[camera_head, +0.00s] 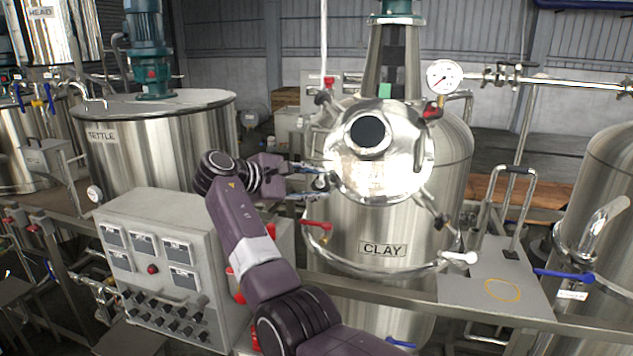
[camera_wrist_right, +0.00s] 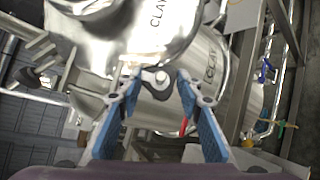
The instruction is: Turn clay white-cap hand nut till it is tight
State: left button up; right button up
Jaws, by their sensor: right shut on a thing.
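The steel clay tank (camera_head: 345,285) stands at centre with a "CLAY" plate on its front. Its round lid (camera_head: 405,165) is tilted toward me and has several hand nuts around its rim. My right gripper (camera_head: 317,182) is at the lid's left edge, shut on the white-cap hand nut. In the right wrist view the pale cap of the white-cap hand nut (camera_wrist_right: 157,77) shows between the blue-padded fingers of the right gripper (camera_wrist_right: 158,85). The fingers hide part of the nut, and its thread is not clear. My left gripper is not in view.
A grey control box (camera_head: 150,260) stands left of my right arm. A red-handled lever (camera_head: 316,225) lies just below the gripper. A pressure gauge (camera_head: 445,76) is above right of the lid. The kettle tank (camera_head: 160,140) stands at the left, and a grey panel (camera_head: 495,280) at the right.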

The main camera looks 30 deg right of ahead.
jog(key=m, duration=0.1)
jog(key=m+g+y+p, duration=0.1)
jog(key=m, duration=0.1)
jog(key=shift+r+m+y, duration=0.2)
jog(key=shift+m+y, duration=0.1)
jog(key=m+y, duration=0.1)
jog(key=m, duration=0.1)
jog(key=m+y, duration=0.1)
jog(key=m, duration=0.1)
jog(key=shift+w+d+y, duration=0.1)
jog(key=shift+y, duration=0.2)
jog(key=shift+m, duration=0.4)
jog(key=o, duration=1.2)
jog(key=shift+c, duration=0.2)
